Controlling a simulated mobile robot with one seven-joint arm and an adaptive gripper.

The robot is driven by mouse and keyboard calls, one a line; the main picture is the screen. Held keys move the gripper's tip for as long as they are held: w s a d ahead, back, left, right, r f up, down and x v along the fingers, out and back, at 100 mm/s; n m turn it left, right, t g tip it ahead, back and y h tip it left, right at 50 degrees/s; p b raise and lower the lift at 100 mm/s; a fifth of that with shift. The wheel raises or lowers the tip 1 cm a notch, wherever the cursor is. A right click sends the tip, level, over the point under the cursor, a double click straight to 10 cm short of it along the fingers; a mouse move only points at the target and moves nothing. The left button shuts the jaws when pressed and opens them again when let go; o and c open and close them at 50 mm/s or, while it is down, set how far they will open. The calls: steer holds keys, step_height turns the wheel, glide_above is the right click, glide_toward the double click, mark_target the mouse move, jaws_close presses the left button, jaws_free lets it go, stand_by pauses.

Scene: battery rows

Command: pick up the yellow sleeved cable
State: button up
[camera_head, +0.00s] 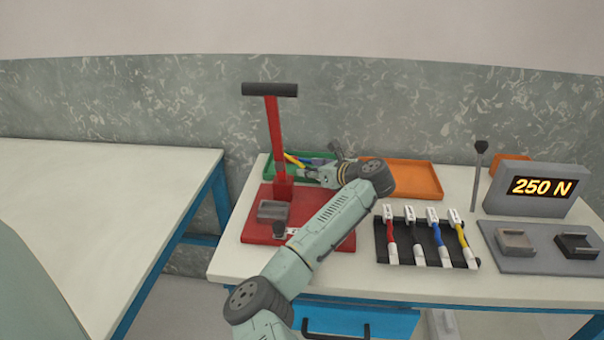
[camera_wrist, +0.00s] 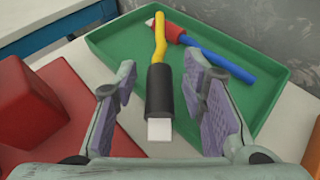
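The yellow cable (camera_wrist: 160,42) has a black sleeve (camera_wrist: 160,92) and a white end block (camera_wrist: 159,131). In the wrist view it lies across the near rim of the green tray (camera_wrist: 112,43), its yellow part inside the tray. In the head view its yellow part shows at the tray's left (camera_head: 292,159). My gripper (camera_wrist: 162,66) is open, its fingers on either side of the sleeve with a gap at each side. In the head view, my gripper (camera_head: 322,177) is low by the tray and its fingertips are hard to make out.
A blue cable (camera_wrist: 222,58) with a red sleeve lies in the tray, near the yellow one's far end. The red press (camera_head: 272,130) stands left of my arm. An orange tray (camera_head: 415,178), a black rack (camera_head: 433,257) with several cables and a 250 N display (camera_head: 541,188) are to the right.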

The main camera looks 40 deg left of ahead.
steer(key=shift+a, duration=0.1)
jaws_close()
stand_by(0.4)
